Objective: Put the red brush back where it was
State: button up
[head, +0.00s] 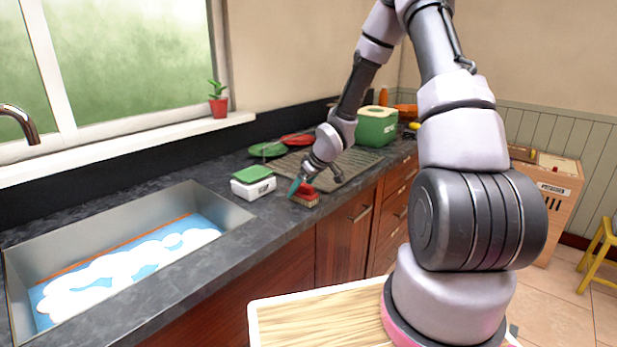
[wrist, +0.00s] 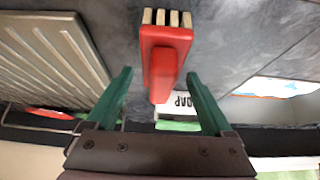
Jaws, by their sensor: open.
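The red brush (head: 305,196) rests on the dark countertop, near its front edge, between the white soap box and the drying mat. In the wrist view the red brush (wrist: 163,55) shows its red handle and pale bristle blocks. My gripper (head: 301,186) is over the brush in the head view. In the wrist view my gripper (wrist: 160,88) has its two green fingers spread wide, one on each side of the brush's handle end, with gaps on both sides. Nothing is held.
A white soap box with a green lid (head: 253,182) stands just left of the brush. A ribbed drying mat (head: 350,160) lies to the right. The sink (head: 225,208) is at left. Green plate (head: 266,149), red plate (head: 297,140) and green container (head: 376,127) stand behind.

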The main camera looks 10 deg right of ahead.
jog(key=s+d+r+m+h, duration=0.25)
jog(key=s+r, duration=0.25)
jog(key=r, duration=0.3)
jog(key=s+d+r+m+h, duration=0.1)
jog(key=s+d+r, duration=0.3)
jog(key=r, duration=0.4)
jog(key=s+d+r+m+h, duration=0.1)
jog(key=s+d+r+m, duration=0.15)
jog(key=s+r, duration=0.4)
jog(key=s+a+r+m+t+y, duration=0.1)
jog(key=s+a+r+m+y, duration=0.2)
jog(key=s+r, duration=1)
jog(key=shift+s+r+m+t, duration=0.15)
jog(key=shift+s+m+t, duration=0.15)
jog(key=shift+s+m, duration=0.75)
jog(key=shift+w, duration=0.2)
